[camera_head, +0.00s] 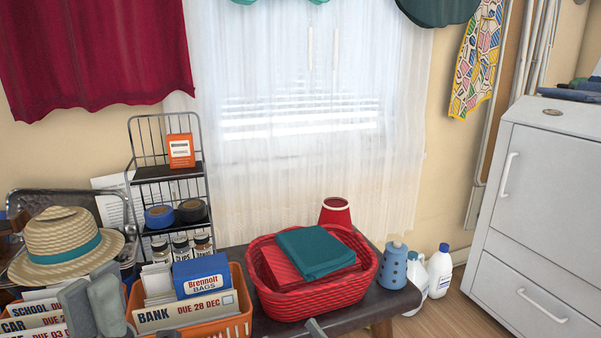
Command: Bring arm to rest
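My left gripper (91,297) shows at the bottom left, its two grey fingers side by side in front of the orange baskets. The fingers overlap closely in this view, so I cannot tell whether they touch or stand apart. No object shows held between them. Of my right gripper (315,328), only a small grey piece seems to show at the bottom edge, in front of the red basket; its state is hidden.
An orange basket (205,329) with bags and cards stands beside the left gripper. A straw hat (66,244) lies behind it. A red woven basket (318,300) holds folded cloths (315,252). A wire rack (165,172), blue canister (394,266) and white cabinet (545,215) stand around.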

